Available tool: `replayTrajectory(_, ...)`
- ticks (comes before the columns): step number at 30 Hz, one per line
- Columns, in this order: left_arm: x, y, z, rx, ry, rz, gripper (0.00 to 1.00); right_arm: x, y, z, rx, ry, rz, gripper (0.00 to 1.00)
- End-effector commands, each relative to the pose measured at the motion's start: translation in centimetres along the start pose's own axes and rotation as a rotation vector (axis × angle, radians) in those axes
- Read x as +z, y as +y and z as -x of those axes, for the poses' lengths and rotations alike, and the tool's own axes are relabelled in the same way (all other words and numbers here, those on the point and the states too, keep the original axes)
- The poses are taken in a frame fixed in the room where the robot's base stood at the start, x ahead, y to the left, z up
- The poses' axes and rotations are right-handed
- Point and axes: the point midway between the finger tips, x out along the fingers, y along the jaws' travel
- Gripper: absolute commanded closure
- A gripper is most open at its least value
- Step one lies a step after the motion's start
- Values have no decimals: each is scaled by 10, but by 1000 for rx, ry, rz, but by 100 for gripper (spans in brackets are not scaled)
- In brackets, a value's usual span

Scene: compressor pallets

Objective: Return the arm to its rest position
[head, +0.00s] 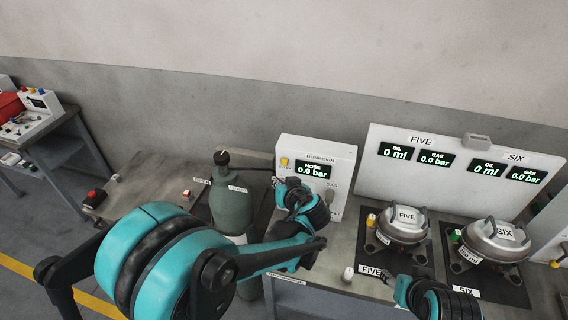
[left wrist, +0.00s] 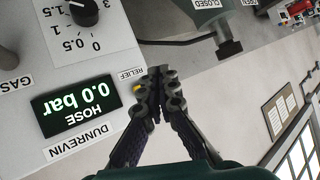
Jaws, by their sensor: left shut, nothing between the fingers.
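My left arm (head: 170,260) reaches from the lower left to the front of the white Dunrevin panel (head: 318,160). My left gripper (head: 279,182) is shut and empty, close to the panel's left side. In the left wrist view its fingertips (left wrist: 163,78) meet beside the RELIEF label (left wrist: 131,74). A small yellow part shows at the fingertips; whether they touch it cannot be told. The panel's display (left wrist: 75,105) reads HOSE 0.0 bar. Part of my right arm (head: 445,302) shows at the bottom right, with its gripper (head: 389,279) small and unclear by the bench front.
A grey-green gas cylinder (head: 231,205) stands left of the panel, close to my left forearm. Compressors FIVE (head: 404,226) and SIX (head: 493,240) sit on dark mats before a white display board (head: 458,158). Another bench (head: 60,140) stands far left. Open floor lies between the benches.

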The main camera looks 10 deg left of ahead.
Motion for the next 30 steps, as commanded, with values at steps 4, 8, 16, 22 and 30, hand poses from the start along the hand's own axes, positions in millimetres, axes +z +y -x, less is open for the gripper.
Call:
replayTrajectory(4,0,0,0,0,0,0,100,0,0,0,0,0,0,53)
replayTrajectory(8,0,0,0,0,0,0,100,0,0,0,0,0,0,53)
replayTrajectory(16,11,-15,4,17,-51,-23,100,6,0,-9,0,0,0,53)
replayTrajectory(22,58,-58,27,110,-210,-93,100,24,0,-34,0,0,0,53)
replayTrajectory(30,140,-96,79,322,-357,-163,100,47,0,-66,0,0,0,53)
